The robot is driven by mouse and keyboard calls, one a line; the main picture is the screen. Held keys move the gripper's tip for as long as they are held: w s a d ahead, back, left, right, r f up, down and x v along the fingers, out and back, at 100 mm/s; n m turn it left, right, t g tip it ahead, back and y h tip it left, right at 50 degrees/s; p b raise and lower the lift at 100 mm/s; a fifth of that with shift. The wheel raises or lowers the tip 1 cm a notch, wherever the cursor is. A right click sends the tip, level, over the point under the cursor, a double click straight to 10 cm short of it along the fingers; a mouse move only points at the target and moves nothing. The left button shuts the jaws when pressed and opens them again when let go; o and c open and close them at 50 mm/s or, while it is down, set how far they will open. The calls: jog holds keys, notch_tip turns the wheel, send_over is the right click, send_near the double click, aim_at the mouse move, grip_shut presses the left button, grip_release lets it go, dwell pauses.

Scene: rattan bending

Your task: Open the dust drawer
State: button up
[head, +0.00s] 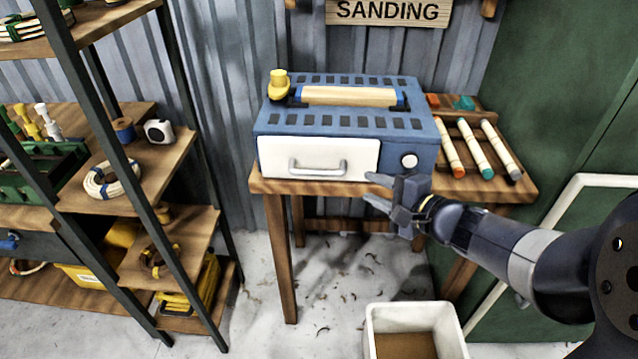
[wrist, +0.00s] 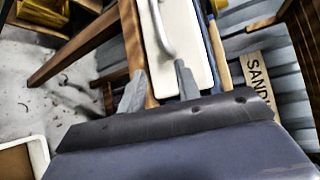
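The dust drawer (head: 345,155) is the white front of a blue sanding machine (head: 410,128) on a wooden table. It looks shut. Its grey bar handle (head: 318,168) sits at the middle of the front. My gripper (head: 370,189) is just right of the handle, near the front's lower right corner and the table edge. Its fingers are apart with nothing between them. In the wrist view the gripper (wrist: 160,86) is open, with the handle (wrist: 160,30) beyond the fingertips and the drawer front (wrist: 192,50) behind the right finger.
The wooden table (head: 285,188) carries a rack of sanding sticks (head: 475,148) at right. A white bin (head: 370,315) with brown contents stands on the floor in front. A shelf unit (head: 190,140) stands at left.

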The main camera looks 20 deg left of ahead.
aim_at(322, 175)
jog(key=shift+o, duration=0.3)
jog(key=shift+n+y, duration=0.5)
jog(key=shift+y, duration=0.1)
jog(key=s+a, duration=0.1)
jog(key=s+a+b, duration=0.1)
jog(key=a, duration=0.1)
jog(key=shift+s+a, duration=0.1)
jog(key=shift+s, duration=0.15)
jog(key=x, duration=1.1)
jog(key=shift+s+r, duration=0.15)
jog(key=shift+r, duration=0.05)
jog(key=shift+c, duration=0.5)
grip_shut()
